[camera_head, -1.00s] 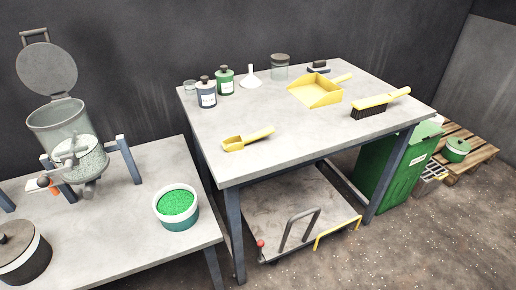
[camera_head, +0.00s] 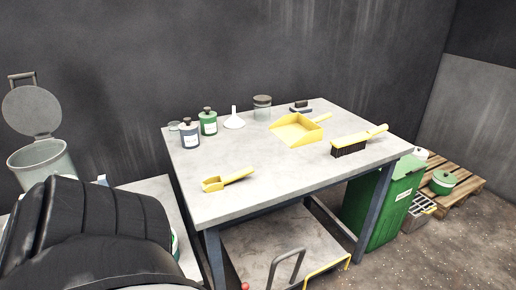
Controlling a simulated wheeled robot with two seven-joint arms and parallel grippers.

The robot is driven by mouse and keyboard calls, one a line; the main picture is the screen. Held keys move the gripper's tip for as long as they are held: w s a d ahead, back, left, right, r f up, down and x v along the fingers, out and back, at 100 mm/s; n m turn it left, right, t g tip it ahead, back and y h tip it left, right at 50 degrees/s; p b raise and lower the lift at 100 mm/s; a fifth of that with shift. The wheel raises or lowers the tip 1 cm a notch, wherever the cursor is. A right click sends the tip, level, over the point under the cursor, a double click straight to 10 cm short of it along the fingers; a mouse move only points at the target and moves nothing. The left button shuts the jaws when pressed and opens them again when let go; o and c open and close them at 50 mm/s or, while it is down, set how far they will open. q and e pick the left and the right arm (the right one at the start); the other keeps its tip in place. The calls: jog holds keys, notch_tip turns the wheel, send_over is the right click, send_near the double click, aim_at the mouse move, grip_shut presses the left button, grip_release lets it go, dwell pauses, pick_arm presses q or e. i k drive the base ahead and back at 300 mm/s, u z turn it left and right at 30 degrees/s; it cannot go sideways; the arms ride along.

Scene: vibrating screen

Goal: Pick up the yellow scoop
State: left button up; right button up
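The yellow scoop (camera_head: 227,180) lies on the grey table (camera_head: 259,201), near its left front part, with its handle pointing to the right and back. Nothing touches it. A dark arm link of mine fills the lower left of the head view. Neither of my grippers shows.
A yellow dustpan (camera_head: 298,130) and a yellow-handled brush (camera_head: 356,142) lie further right on the table. A grey bottle (camera_head: 189,134), a green bottle (camera_head: 208,123), a white funnel (camera_head: 234,120) and a jar (camera_head: 262,108) stand at the back. The tabletop around the scoop is clear.

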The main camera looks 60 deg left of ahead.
aim_at(228, 178)
jog(key=i, duration=1.45)
jog(key=u, duration=2.1)
